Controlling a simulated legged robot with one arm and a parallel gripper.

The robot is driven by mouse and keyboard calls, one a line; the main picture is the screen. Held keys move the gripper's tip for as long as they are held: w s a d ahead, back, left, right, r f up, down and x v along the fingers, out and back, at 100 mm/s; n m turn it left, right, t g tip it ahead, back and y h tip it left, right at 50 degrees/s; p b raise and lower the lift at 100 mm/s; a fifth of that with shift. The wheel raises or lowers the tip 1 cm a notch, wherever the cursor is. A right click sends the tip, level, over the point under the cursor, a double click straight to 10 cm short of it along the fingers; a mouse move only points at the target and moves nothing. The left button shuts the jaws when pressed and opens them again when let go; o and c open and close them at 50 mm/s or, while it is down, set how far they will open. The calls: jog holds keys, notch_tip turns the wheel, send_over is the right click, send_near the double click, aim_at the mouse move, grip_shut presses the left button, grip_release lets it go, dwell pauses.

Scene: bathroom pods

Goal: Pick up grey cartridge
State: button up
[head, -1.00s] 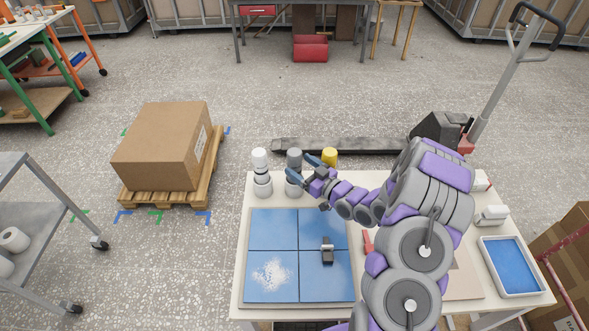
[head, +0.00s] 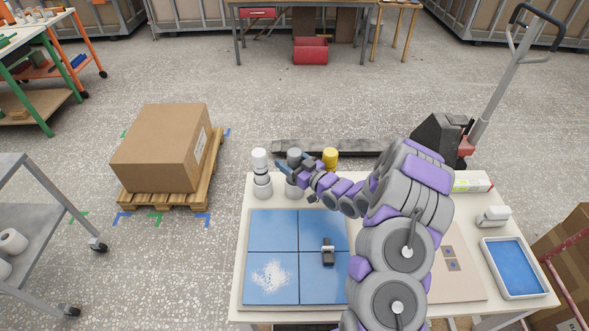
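The grey cartridge (head: 294,155) stands upright in the middle holder of a row of three at the back left of the table. My gripper (head: 288,160) reaches it from the right. Its two blue fingers are apart, one on the near side of the cartridge and one on the far side. I cannot tell whether they touch it. The fingers hide part of the cartridge's lower body and its holder.
A white cartridge (head: 259,158) stands close on the left and a yellow one (head: 330,157) close on the right. The blue tiled board (head: 272,228) in front bears white powder and a small dark tool (head: 328,252). A blue tray (head: 514,267) lies at the right.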

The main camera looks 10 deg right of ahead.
jog(key=c, duration=1.1)
